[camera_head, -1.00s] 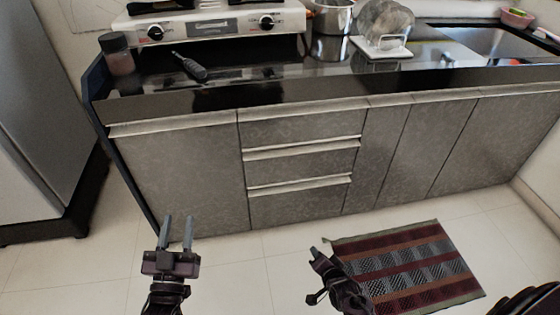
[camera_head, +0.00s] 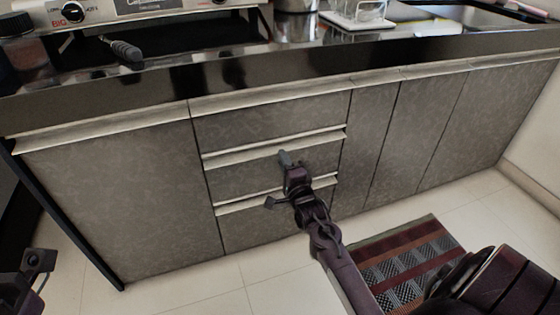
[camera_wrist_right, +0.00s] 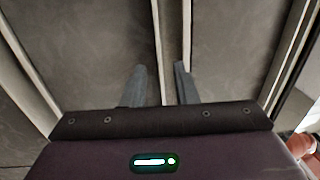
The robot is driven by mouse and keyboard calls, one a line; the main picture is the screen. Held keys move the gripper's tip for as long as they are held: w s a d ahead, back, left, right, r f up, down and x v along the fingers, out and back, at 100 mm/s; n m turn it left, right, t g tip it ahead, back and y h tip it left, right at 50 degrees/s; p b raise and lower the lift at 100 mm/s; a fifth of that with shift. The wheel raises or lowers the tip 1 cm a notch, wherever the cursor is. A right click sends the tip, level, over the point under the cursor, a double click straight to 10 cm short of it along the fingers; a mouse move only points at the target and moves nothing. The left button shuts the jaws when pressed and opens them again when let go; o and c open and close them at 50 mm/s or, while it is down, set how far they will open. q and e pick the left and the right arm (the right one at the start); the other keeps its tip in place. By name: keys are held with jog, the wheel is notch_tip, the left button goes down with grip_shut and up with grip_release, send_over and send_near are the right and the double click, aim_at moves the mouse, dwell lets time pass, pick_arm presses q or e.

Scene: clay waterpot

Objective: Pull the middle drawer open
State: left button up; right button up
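The middle drawer (camera_head: 245,171) is in the stack of grey drawers under the dark counter and looks closed. Its pale handle strip (camera_head: 240,154) runs along its top edge. My right gripper (camera_head: 288,158) is in front of this drawer, close to the strip. In the right wrist view my right gripper (camera_wrist_right: 160,84) has its two fingers apart, with a pale strip (camera_wrist_right: 172,40) running between them, nearer the right finger. I cannot tell whether they touch it. My left gripper (camera_head: 36,262) is partly in view at the lower left; its fingers are not clear.
The top drawer (camera_head: 265,120) and bottom drawer (camera_head: 275,222) look closed. Cabinet doors flank the stack, such as the left door (camera_head: 110,190). A striped mat (camera_head: 410,260) lies on the tiled floor at right. A dark-handled utensil (camera_head: 127,50) lies on the counter.

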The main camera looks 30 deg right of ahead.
jog(key=shift+x, duration=1.15)
grip_shut()
jog(key=shift+a, duration=0.1)
dwell(0.5)
